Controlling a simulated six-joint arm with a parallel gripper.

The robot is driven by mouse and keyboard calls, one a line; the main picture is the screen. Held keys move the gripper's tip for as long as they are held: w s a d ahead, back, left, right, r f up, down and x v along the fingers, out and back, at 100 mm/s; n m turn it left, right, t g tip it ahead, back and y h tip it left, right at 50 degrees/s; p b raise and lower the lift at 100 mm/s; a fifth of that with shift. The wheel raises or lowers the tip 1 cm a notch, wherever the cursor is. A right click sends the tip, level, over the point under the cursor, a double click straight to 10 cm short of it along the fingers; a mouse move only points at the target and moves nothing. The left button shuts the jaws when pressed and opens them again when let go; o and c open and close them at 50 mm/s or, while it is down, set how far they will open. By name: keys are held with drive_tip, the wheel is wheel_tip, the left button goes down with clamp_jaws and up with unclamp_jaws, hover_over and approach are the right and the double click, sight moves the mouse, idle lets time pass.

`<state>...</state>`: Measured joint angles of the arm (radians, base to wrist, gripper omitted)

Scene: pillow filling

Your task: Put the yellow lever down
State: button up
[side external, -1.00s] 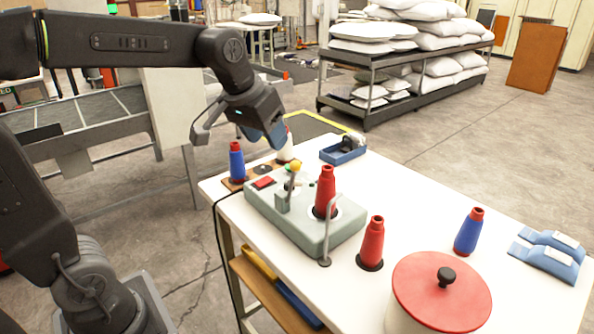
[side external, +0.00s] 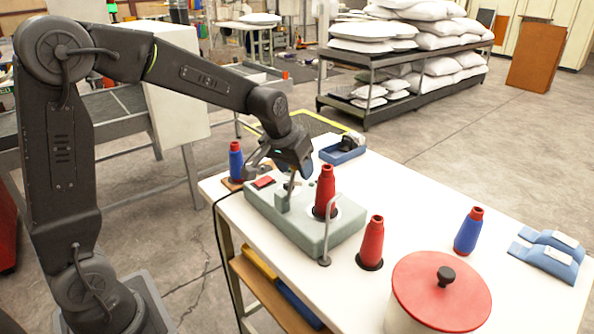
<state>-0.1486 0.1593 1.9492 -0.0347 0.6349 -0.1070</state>
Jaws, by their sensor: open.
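The yellow lever stands on the pale green machine (side external: 335,235), on the white table. Its metal shaft (side external: 291,186) shows below my gripper, and its yellow knob is hidden behind the gripper. My gripper (side external: 280,167) is open and points down over the lever, with its fingers on either side of the place where the knob was seen. I cannot tell whether a finger touches the lever.
A red cone (side external: 325,190) stands on the machine right beside the lever. Another red cone (side external: 372,243), a red-lidded pot (side external: 441,290) and a blue cone (side external: 468,232) are to the right. A second blue cone (side external: 236,160) is left of the gripper. A blue holder (side external: 343,152) sits behind.

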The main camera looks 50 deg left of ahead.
drive_tip(key=shift+x, duration=0.8)
drive_tip(key=shift+c, duration=0.3)
clamp_jaws()
